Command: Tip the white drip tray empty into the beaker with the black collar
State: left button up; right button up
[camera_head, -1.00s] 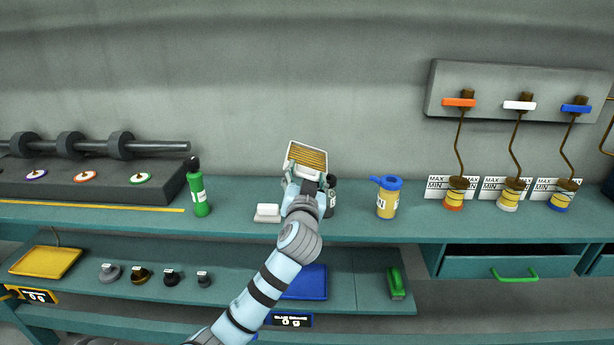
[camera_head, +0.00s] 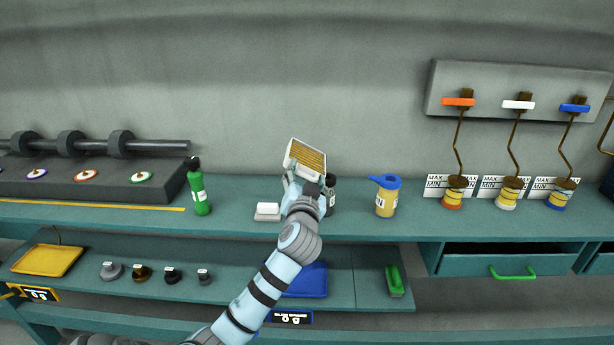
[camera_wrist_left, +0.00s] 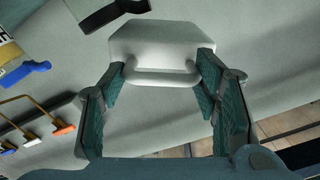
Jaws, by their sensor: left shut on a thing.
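The white drip tray (camera_head: 292,151) is held up above the bench, tilted, with a ribbed yellow-brown inside facing me. My left gripper (camera_head: 296,182) is shut on it from below. In the left wrist view the white tray (camera_wrist_left: 162,42) and its rounded handle sit between the two fingers (camera_wrist_left: 162,76). The beaker with the black collar (camera_head: 331,184) stands on the bench just right of the gripper, mostly hidden by my arm. In the left wrist view a black collar (camera_wrist_left: 116,12) shows at the top, left of the tray and apart from it. My right gripper is not in view.
A yellow beaker with a blue collar (camera_head: 386,200) stands to the right. A green bottle (camera_head: 198,190) and a small white block (camera_head: 267,210) stand left. A blue tray (camera_head: 308,281) lies on the lower shelf.

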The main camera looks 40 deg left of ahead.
pick_arm(q)
jog(key=shift+m, duration=0.3)
jog(key=shift+w+d+r+m+p, duration=0.25)
jog(key=shift+r+m+p, duration=0.25)
jog(key=shift+m+p, duration=0.7)
jog(key=shift+w+d+r+m+p, duration=0.15)
jog(key=shift+r+m+p, duration=0.3)
jog(key=shift+m+p, duration=0.75)
dwell(1.8)
jog(key=shift+w+d+r+m+p, duration=0.25)
jog(key=shift+d+m+p, duration=0.1)
jog(key=shift+m+p, duration=0.65)
jog(key=shift+w+d+r+m+p, duration=0.15)
jog(key=shift+d+r+m+p, duration=0.15)
jog(key=shift+m+p, duration=0.65)
dwell(1.5)
